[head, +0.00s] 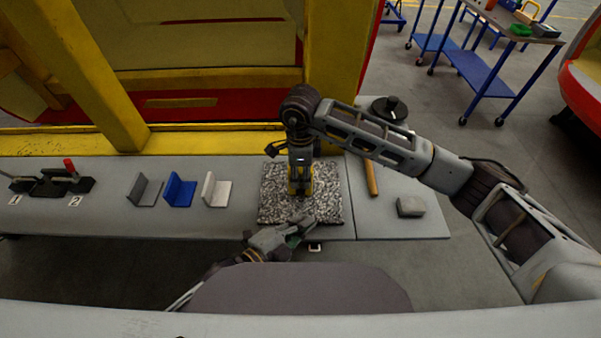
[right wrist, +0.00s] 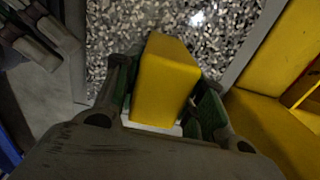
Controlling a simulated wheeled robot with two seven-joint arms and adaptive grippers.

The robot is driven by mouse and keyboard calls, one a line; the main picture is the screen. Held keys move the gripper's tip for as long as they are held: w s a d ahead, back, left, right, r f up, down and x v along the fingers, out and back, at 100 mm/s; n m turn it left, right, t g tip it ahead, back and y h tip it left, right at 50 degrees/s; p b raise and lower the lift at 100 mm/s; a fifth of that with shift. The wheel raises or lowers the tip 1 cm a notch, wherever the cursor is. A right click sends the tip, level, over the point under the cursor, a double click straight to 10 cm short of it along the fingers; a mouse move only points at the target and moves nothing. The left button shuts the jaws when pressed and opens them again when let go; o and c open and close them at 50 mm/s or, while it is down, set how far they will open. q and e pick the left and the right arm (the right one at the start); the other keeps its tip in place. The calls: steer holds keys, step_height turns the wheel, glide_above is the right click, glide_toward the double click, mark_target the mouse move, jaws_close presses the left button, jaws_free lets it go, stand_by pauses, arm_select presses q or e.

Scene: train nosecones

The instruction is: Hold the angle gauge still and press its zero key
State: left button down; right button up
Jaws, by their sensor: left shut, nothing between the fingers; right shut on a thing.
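The angle gauge is a small yellow block (right wrist: 165,85) on the speckled stone plate (right wrist: 115,25). In the head view the gauge (head: 300,188) is mostly covered by my right gripper (head: 300,175), which reaches down over it. My right gripper (right wrist: 162,105) is shut on the gauge, one green-padded finger on each side. My left gripper (head: 303,224) is shut and empty at the front edge of the stone plate (head: 272,200), apart from the gauge. It also shows at the upper left of the right wrist view (right wrist: 40,35). The zero key and display cannot be made out.
Grey, blue and white angle pieces (head: 180,191) stand left of the plate on the bench (head: 100,215). A clamp-like fixture (head: 60,180) is at far left. An orange-brown handle (head: 371,179), grey block (head: 410,207) and black round object (head: 389,109) lie right. A yellow structure (head: 220,142) borders the back.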

stand_by(0.4)
steer(key=o, duration=0.9)
steer(key=shift+o, duration=0.2)
steer(key=shift+r, duration=6)
